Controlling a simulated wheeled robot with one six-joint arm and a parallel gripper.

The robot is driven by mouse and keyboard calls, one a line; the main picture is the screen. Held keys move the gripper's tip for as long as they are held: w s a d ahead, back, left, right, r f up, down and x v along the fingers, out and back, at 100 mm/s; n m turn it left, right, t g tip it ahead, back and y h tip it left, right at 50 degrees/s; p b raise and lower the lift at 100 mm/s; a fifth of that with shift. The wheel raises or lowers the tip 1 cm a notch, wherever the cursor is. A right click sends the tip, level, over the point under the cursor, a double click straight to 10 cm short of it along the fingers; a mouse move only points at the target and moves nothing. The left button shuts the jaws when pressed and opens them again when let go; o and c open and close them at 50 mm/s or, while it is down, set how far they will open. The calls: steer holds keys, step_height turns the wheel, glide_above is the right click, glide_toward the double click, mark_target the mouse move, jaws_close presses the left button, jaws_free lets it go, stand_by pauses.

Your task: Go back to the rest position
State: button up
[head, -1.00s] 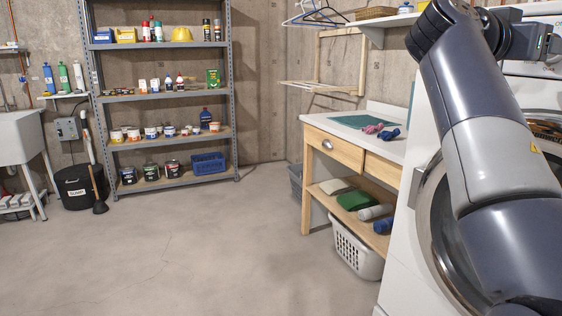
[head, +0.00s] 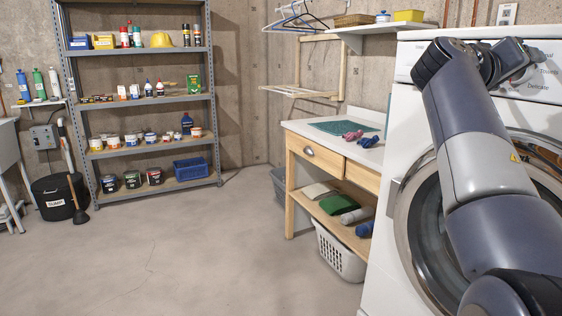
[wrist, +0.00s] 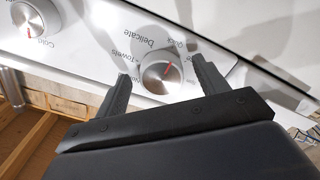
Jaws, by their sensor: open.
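My gripper (wrist: 165,82) is open in the wrist view, its two dark fingers spread on either side of a silver dial (wrist: 162,76) on a white control panel. The dial has a red pointer mark, with labels such as "Delicate" and "Towels" around it. I cannot tell the gap between fingertips and dial. In the head view my arm reaches up at the right in front of the white washing machine (head: 408,228). The gripper itself is hidden there behind the wrist, near the machine's control panel (head: 540,68).
A wooden workbench (head: 330,160) stands left of the machine, with a laundry basket (head: 338,252) beneath. A wall shelf (head: 385,27) and drying rack hang above. A metal shelving unit (head: 135,98) stands at the back, and a black bin (head: 58,198) at left. The middle floor is clear.

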steer(key=n+p, duration=0.3)
steer(key=n, duration=0.1)
steer(key=n+p, duration=0.2)
steer(key=n, duration=0.2)
steer(key=n+p, duration=0.3)
steer(key=n, duration=0.1)
steer(key=shift+r+n+p, duration=0.3)
steer(key=shift+p, duration=0.05)
